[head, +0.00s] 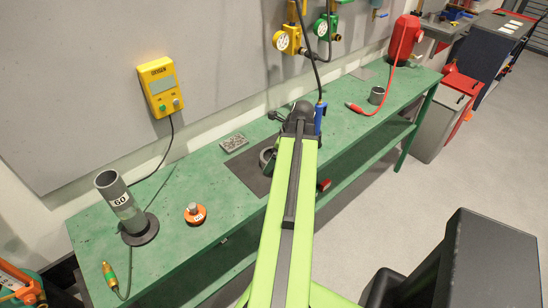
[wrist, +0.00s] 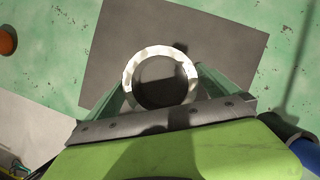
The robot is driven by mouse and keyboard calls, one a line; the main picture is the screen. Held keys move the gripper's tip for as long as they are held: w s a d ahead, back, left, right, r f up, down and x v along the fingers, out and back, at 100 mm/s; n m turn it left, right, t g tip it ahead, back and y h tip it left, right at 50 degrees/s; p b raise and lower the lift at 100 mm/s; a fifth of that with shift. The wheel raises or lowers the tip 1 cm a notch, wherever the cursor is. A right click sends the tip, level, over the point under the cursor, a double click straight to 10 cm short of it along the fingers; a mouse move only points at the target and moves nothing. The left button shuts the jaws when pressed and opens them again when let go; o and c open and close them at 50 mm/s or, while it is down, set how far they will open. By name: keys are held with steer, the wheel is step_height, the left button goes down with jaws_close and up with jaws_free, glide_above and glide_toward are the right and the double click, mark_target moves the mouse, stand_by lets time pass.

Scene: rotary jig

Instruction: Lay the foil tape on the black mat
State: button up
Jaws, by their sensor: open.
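The foil tape is a silvery-white ring (wrist: 160,49) in the wrist view, seen from above over the black mat, and it appears to lie flat on it. The mat (wrist: 108,40) is a dark rectangle on the green bench. In the head view the mat (head: 242,172) shows left of my arm, with the tape (head: 265,158) near its right part, partly hidden by the arm. My gripper (wrist: 162,75) is open, with one finger on each side of the tape. Finger contact with the tape cannot be made out. In the head view my arm hides the fingers.
On the green bench (head: 85,232) stand a grey tube (head: 122,207) on a round base, an orange disc (head: 195,213), a small grey tray (head: 234,142) and a grey cup (head: 377,95). A red-handled lead (head: 357,108) lies at right. The bench left of the mat has free room.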

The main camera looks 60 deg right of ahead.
steer(key=a+p+v, duration=0.1)
steer(key=p+v, duration=0.9)
steer(key=v, duration=0.1)
steer(key=shift+s+d+r, duration=0.2)
steer(key=shift+d+r, duration=0.2)
steer(key=shift+d, duration=0.1)
